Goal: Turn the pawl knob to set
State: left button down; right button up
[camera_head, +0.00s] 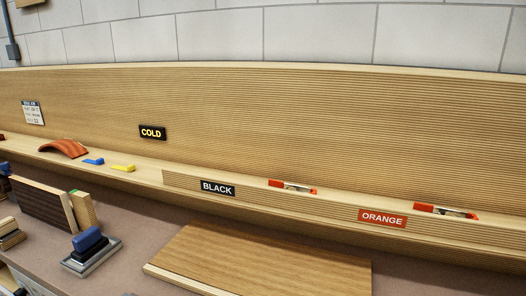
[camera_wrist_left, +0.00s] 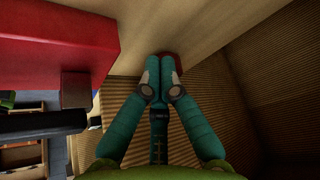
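In the left wrist view, my left gripper (camera_wrist_left: 160,78) has its two teal fingers brought together, with the tips side by side. A small dark red piece (camera_wrist_left: 176,64) shows just beyond the fingertips, against a pale wooden surface. The fingers mostly cover it, so I cannot tell whether it is the pawl knob or whether the tips touch it. No pawl knob can be made out in the head view. Neither gripper shows in the head view, and my right gripper is in no frame.
A large red block (camera_wrist_left: 55,45) and a black cylinder (camera_wrist_left: 40,124) are left of my fingers; ribbed wood (camera_wrist_left: 285,75) is at right.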

pick_arm(q)
jog(key=shift+a+f, duration=0.1)
jog(key=shift+a, duration=0.2)
dwell(0.4)
jog(key=shift+s+a, duration=0.1)
jog(key=shift+a, duration=0.1)
notch_tip(320, 180, up, 6)
jog(key=p, duration=0.6)
jog(key=shift+d, duration=0.1)
